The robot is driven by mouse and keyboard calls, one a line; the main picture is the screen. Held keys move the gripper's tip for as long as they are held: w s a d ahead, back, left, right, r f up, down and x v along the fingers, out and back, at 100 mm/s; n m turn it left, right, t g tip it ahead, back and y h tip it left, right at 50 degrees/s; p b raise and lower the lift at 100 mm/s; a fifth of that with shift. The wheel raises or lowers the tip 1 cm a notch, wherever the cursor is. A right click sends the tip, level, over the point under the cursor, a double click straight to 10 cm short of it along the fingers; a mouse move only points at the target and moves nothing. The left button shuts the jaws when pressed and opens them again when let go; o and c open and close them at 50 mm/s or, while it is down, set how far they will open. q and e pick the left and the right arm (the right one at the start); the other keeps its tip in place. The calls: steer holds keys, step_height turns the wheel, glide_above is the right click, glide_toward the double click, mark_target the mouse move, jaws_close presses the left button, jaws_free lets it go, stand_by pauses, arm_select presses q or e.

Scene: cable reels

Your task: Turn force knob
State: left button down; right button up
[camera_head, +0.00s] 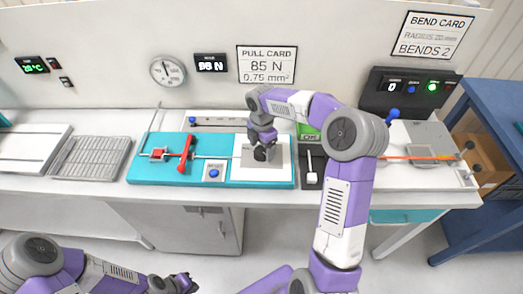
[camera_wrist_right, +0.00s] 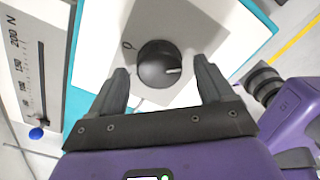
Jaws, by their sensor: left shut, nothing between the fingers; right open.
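The force knob (camera_wrist_right: 158,64) is round and black with a light pointer line, on a grey plate (camera_wrist_right: 185,22) of the white-and-teal pull tester. In the head view the knob (camera_head: 261,154) is partly covered by my right gripper (camera_head: 262,146). In the right wrist view my right gripper (camera_wrist_right: 162,80) is open, one finger to each side of the knob, with gaps showing between fingers and knob. My left gripper (camera_head: 187,283) is shut and empty, low at the left, away from the bench. The pull card (camera_head: 267,65) on the wall reads 85 N, 0.75 mm².
A newton scale (camera_wrist_right: 30,75) with a blue-ended slider lies beside the knob plate. The tester also has a red lever (camera_head: 186,153) and a blue button (camera_head: 213,173). A small force display (camera_head: 211,64) and a dial (camera_head: 168,71) are on the wall. A wire rack (camera_head: 90,158) stands left.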

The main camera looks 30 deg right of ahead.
steer(key=shift+f, duration=0.6)
steer(key=shift+c, duration=0.2)
steer(key=c, duration=1)
